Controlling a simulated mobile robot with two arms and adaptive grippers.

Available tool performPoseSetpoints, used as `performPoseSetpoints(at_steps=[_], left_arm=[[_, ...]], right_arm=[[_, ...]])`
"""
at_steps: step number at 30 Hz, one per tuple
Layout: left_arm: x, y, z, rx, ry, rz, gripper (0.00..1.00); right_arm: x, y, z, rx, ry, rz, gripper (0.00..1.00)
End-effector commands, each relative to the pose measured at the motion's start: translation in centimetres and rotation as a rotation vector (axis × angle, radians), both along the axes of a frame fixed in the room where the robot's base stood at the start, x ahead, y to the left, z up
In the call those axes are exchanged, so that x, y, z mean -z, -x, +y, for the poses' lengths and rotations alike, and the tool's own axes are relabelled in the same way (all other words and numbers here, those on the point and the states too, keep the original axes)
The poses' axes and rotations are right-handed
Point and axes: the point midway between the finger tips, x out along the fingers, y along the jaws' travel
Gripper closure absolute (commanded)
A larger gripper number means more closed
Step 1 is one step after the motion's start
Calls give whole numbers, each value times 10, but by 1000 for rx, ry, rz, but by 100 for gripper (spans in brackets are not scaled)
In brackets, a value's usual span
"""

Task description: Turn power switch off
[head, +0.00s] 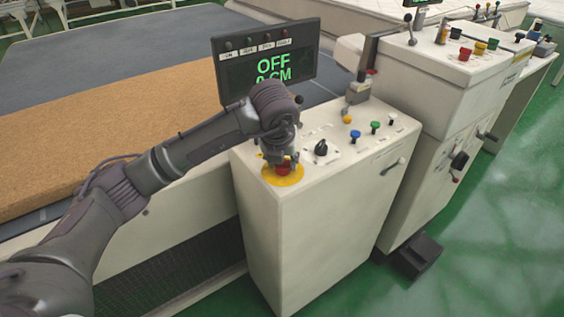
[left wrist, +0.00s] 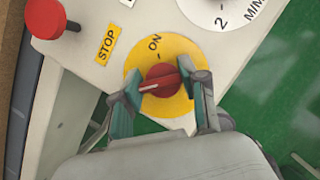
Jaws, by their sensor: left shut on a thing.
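The power switch is a red rotary knob (left wrist: 164,75) with a white pointer line, on a yellow disc (left wrist: 180,106) marked ON. In the head view the yellow disc (head: 286,180) is at the left corner of the console top, with the red knob (head: 283,169) partly hidden under my gripper. My left gripper (head: 281,158) points down over it. In the left wrist view its two fingers (left wrist: 160,83) are shut on opposite sides of the red knob. The pointer line lies off the ON label. The display (head: 271,66) reads OFF in green. My right gripper is not in view.
A red button (left wrist: 46,18) beside a STOP label and a white numbered dial (left wrist: 222,8) are close to the switch. A black knob (head: 321,148) and several coloured buttons stand along the console (head: 330,190). A brown mattress slab (head: 130,125) lies behind my arm. Green floor is open at right.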

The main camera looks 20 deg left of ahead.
Motion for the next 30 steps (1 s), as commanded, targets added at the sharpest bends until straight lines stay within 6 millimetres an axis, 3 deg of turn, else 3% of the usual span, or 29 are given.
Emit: performPoseSetpoints(at_steps=[14,15,18,30], left_arm=[[0,0,0,-13,0,0,92],[0,0,0,-13,0,0,51],[0,0,0,-13,1,0,34],[-5,2,0,-11,0,-1,31]], right_arm=[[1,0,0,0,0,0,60],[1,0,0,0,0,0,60],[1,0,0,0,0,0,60],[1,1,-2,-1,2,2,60]])
